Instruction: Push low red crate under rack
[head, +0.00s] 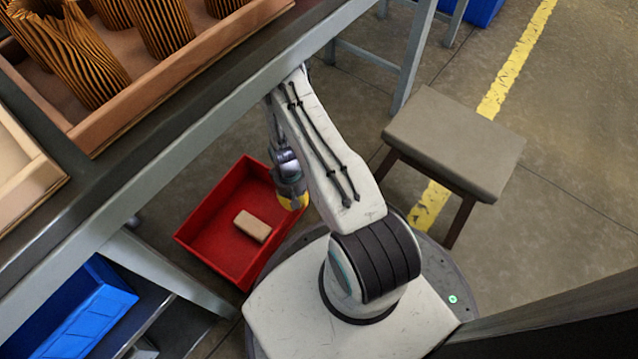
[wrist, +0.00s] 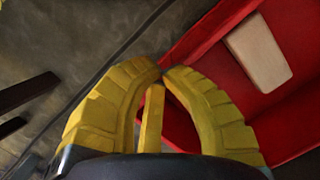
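The low red crate (head: 212,207) stands on the floor, partly beneath the edge of the rack's top (head: 180,165). A tan block (head: 252,226) lies inside it. My gripper (head: 293,201) is at the crate's right side, pointing down. The red crate (wrist: 187,119) is just right of and behind the fingers there, with the tan block (wrist: 258,52) inside. I cannot tell whether the fingers touch the crate wall.
A stool (head: 455,140) stands right of my arm. A blue bin (head: 75,315) sits on the rack's lower shelf at lower left. A wooden tray (head: 180,75) with ribbed cartridges is on top. A yellow floor line (head: 515,60) runs along the open floor at right.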

